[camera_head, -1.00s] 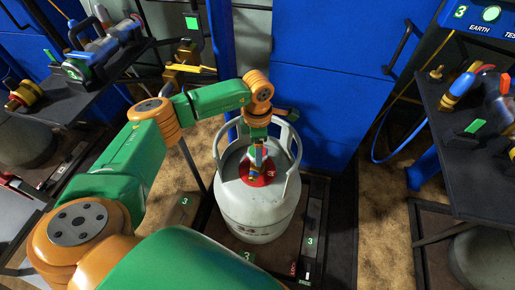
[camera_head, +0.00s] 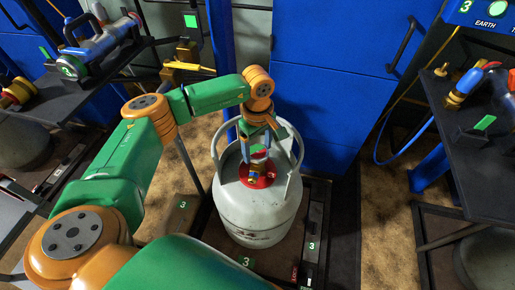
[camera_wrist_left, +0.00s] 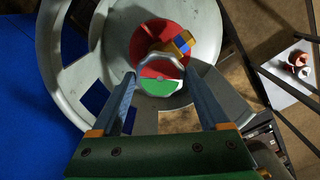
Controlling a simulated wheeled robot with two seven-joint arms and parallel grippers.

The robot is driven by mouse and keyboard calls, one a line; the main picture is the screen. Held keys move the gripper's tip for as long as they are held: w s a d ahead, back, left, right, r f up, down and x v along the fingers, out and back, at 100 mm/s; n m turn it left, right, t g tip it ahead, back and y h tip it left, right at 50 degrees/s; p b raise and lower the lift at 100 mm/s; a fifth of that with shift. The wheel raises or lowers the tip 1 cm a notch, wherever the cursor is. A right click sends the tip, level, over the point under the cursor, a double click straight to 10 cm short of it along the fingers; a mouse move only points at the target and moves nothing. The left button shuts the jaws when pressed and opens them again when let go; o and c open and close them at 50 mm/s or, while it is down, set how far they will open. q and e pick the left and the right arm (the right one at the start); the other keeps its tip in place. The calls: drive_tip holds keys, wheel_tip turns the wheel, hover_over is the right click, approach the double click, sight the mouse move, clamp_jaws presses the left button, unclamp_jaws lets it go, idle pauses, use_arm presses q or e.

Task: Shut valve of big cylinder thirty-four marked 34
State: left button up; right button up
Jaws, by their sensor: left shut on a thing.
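The big grey-white cylinder (camera_head: 238,212) stands upright on a low platform, with an open collar around its top. Dark lettering on its front is too blurred to read in full now. A red disc (camera_head: 262,181) surrounds the valve at its top, with a brass and blue fitting (camera_wrist_left: 183,43) there. My left gripper (camera_head: 259,151) reaches down inside the collar. In the left wrist view its two fingers (camera_wrist_left: 160,75) are on either side of the round red-and-green valve handwheel (camera_wrist_left: 159,86), shut on it. My right gripper is not in view.
A dark bench with tools (camera_head: 95,50) stands at the left, and another bench (camera_head: 490,150) with fittings at the right. Blue cabinets (camera_head: 325,80) stand behind the cylinder. A blue hose (camera_head: 385,155) hangs at the right.

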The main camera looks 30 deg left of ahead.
sight(258, 151)
use_arm(q)
drive_tip(key=shift+m, duration=0.5)
drive_tip(key=m, duration=0.2)
drive_tip(key=shift+m+b, duration=0.3)
drive_tip(key=shift+b, duration=0.05)
drive_tip(key=m, duration=0.3)
drive_tip(key=shift+m+b, duration=0.3)
drive_tip(key=shift+m, duration=0.6)
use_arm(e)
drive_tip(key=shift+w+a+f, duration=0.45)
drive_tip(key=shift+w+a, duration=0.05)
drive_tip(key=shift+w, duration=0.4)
use_arm(q)
drive_tip(key=o, duration=1.2)
drive_tip(key=shift+o, duration=0.2)
wheel_tip(258, 151, up, 7)
drive_tip(key=shift+r+p, duration=0.1)
drive_tip(key=shift+p, duration=0.55)
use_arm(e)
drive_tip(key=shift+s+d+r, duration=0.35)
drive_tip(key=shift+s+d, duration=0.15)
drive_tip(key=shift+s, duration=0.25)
